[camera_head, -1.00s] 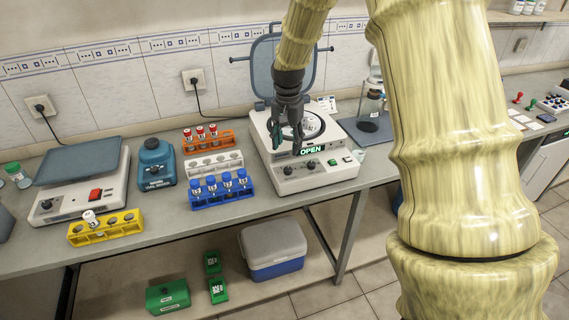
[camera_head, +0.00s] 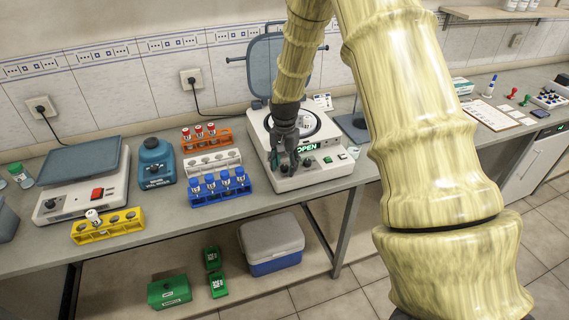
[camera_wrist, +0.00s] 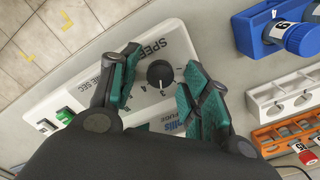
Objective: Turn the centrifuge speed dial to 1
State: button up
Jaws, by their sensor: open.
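The centrifuge (camera_head: 325,178) stands on the bench with its lid (camera_head: 266,68) raised and its display reading OPEN. In the wrist view its front panel shows the word SPEED and a dark round speed dial (camera_wrist: 160,73) with a white pointer line and numbers around it. My gripper (camera_head: 286,168) is at the front panel in the head view. In the wrist view my gripper (camera_wrist: 156,92) is open, with one green-padded finger on each side of the speed dial and visible gaps to it. The dial's exact setting is hard to read.
A blue rack (camera_head: 220,191) of capped tubes stands just left of the centrifuge, with a white rack (camera_head: 212,162) and orange rack (camera_head: 207,140) behind it. Green and dark buttons (camera_wrist: 65,115) sit on the same panel. The bench front edge is close.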

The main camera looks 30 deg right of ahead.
jog(key=shift+s+r, duration=0.1)
jog(key=shift+c, duration=0.5)
grip_shut()
jog(key=shift+n, duration=0.5)
jog(key=n, duration=0.3)
jog(key=shift+n+p, duration=0.35)
jog(key=shift+n, duration=0.05)
jog(key=n, duration=0.4)
jog(key=n+p, duration=0.1)
jog(key=n, duration=0.8)
jog(key=shift+p, duration=0.3)
